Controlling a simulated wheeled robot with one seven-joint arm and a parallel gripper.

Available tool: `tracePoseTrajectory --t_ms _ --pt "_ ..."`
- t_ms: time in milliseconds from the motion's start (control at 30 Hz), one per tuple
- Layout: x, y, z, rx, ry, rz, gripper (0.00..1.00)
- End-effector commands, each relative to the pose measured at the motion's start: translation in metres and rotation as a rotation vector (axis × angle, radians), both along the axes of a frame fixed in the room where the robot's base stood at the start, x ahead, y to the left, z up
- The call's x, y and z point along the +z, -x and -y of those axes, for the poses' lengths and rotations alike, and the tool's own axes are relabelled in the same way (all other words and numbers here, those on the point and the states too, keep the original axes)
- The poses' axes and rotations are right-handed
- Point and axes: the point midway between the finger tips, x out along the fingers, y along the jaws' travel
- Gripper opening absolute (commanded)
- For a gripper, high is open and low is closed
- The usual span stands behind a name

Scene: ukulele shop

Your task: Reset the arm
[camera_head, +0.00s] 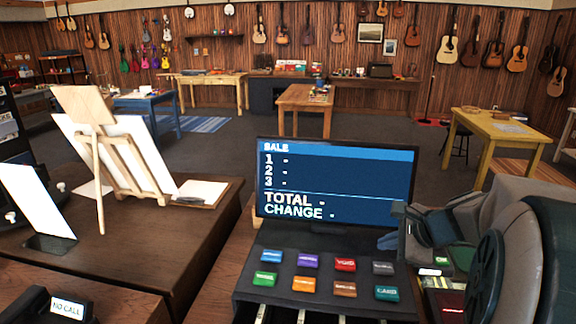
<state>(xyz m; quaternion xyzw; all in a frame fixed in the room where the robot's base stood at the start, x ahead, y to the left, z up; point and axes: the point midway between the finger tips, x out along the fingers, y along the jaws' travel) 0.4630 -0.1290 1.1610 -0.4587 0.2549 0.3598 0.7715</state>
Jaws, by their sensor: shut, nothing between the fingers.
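My arm (525,245) is folded at the lower right, with its grey links close to the camera. My gripper (393,240) is at the left end of the arm, by the lower right corner of the sale screen (335,185). It is shut and empty, and partly hidden by the arm's own links. I cannot tell whether it touches the screen.
Below the screen is a dark key panel (325,275) with several coloured keys. At left, a dark counter (190,230) bears an easel (130,165) and papers. A yellow table (500,130) stands at right. Open carpet lies beyond; guitars hang on the far wall.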

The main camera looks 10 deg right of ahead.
Motion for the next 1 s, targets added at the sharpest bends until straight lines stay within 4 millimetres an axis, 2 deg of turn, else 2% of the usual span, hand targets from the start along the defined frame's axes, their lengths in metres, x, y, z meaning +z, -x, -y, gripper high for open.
tracePoseTrajectory --t_ms 67,200,333,400,500,600,733,1000 --pt "0.0 0.014 -0.03 0.149 0.1 -0.003 0.0" --pt "-0.007 0.061 -0.087 0.55 0.378 -0.004 0.0" --pt "-0.017 0.11 -0.118 0.944 0.653 0.011 0.0" --pt "-0.021 0.131 -0.126 1.127 0.785 0.022 0.0" --pt "-0.025 0.154 -0.129 1.335 0.939 0.038 0.0" --pt "-0.028 0.167 -0.129 1.471 1.043 0.046 0.0" --pt "-0.03 0.174 -0.129 1.548 1.102 0.049 0.0" --pt "-0.03 0.174 -0.128 1.554 1.107 0.048 0.0"
